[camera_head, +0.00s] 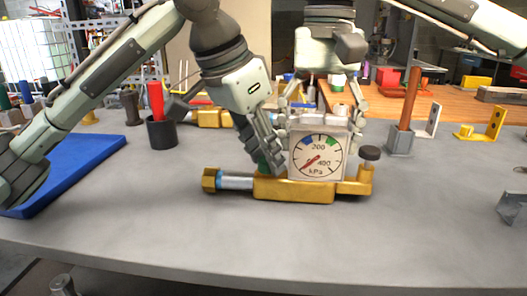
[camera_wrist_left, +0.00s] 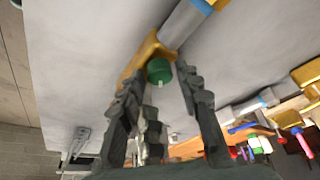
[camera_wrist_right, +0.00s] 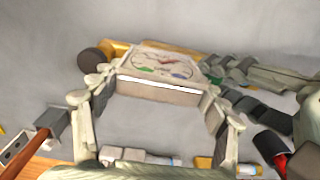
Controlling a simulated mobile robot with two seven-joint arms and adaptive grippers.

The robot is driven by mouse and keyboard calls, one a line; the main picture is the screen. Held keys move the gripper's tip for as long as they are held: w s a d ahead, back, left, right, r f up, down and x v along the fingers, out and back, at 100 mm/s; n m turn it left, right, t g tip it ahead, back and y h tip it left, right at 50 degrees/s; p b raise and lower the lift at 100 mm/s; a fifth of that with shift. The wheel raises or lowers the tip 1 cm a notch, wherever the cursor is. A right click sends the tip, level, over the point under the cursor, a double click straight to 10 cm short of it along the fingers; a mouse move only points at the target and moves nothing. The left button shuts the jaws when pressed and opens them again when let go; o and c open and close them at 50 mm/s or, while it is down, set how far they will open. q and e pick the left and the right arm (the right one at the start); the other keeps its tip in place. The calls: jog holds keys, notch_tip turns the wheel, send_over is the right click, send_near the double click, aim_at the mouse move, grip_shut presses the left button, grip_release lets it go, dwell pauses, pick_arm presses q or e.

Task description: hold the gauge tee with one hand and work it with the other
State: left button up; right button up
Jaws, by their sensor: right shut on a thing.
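The gauge tee (camera_head: 293,190) is on the grey table in front of me, with a brass body and a square white dial box (camera_head: 318,155) marked kPa. Its red needle points to the lower left. A green knob (camera_wrist_left: 159,71) is at the left of the dial and a black knob (camera_head: 370,153) at the right. My right gripper (camera_head: 320,118) is shut on the dial box from behind, with a finger at each side. My left gripper (camera_head: 266,160) is open around the green knob, with small gaps in the left wrist view. Its fingers mostly hide this knob in the head view.
A blue tray (camera_head: 85,165) lies at the left under my left arm. A black cup (camera_head: 161,132) with a red-handled tool stands behind it. A grey holder (camera_head: 400,140) with a brown rod stands at the right. The front of the table is clear.

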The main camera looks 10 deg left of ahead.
pick_arm(q)
grip_shut()
dwell(0.3)
jog(key=shift+w+a+m+g+h, duration=0.1)
jog(key=shift+m+g+h, duration=0.3)
jog(key=shift+m, duration=1.15)
jog(key=shift+w+m+g+h, duration=0.1)
jog(key=shift+m+g, duration=0.6)
jog(key=shift+m, duration=0.85)
grip_release()
